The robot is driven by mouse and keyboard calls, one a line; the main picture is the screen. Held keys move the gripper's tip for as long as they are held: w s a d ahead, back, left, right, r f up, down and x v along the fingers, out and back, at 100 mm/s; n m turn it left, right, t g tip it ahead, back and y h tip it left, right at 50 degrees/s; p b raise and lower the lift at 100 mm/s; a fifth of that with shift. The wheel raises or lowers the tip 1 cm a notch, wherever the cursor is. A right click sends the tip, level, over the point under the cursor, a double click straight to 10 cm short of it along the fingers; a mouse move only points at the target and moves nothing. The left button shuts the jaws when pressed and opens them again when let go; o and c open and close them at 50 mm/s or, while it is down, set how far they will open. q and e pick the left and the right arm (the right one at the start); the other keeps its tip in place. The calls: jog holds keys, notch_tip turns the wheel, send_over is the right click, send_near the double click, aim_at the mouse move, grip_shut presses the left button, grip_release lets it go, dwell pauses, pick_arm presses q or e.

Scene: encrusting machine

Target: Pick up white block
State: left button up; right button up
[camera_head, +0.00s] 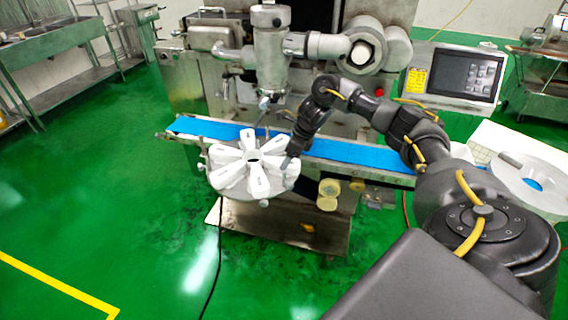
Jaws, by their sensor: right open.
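Several white blocks (229,175) lie in a ring, like petals, on a round metal plate at the front of the machine. My right gripper (291,161) is at the right edge of this ring, its dark fingers pointing down close to the blocks on that side. It is open. The fingers are small here and partly cover the blocks behind them, so I cannot tell whether they touch one. My left gripper is not in view.
A blue conveyor belt (355,154) runs behind the ring. The machine's metal nozzle head (271,45) stands above and behind it. A control panel (466,76) is at the upper right. A white ring-shaped part (533,177) lies at the right. Green floor is open at the left.

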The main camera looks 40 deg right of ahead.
jog(key=shift+x, duration=1.2)
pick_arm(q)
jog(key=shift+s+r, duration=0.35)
pick_arm(e)
jog(key=c, duration=1.1)
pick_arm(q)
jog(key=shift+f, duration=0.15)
pick_arm(e)
jog(key=shift+r, duration=0.15)
jog(key=shift+c, duration=0.2)
jog(key=shift+w+r+b, duration=0.1)
jog(key=shift+r+b, duration=0.2)
jog(key=b+v, duration=0.1)
jog(key=v, duration=0.1)
jog(key=shift+w+a+r, duration=0.1)
jog(key=shift+r, duration=0.35)
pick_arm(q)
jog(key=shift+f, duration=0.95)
pick_arm(e)
jog(key=s+d+r, duration=0.1)
jog(key=s+r, duration=0.8)
jog(key=s, duration=0.4)
jog(key=shift+s+d+r, duration=0.25)
jog(key=shift+s+d, duration=0.15)
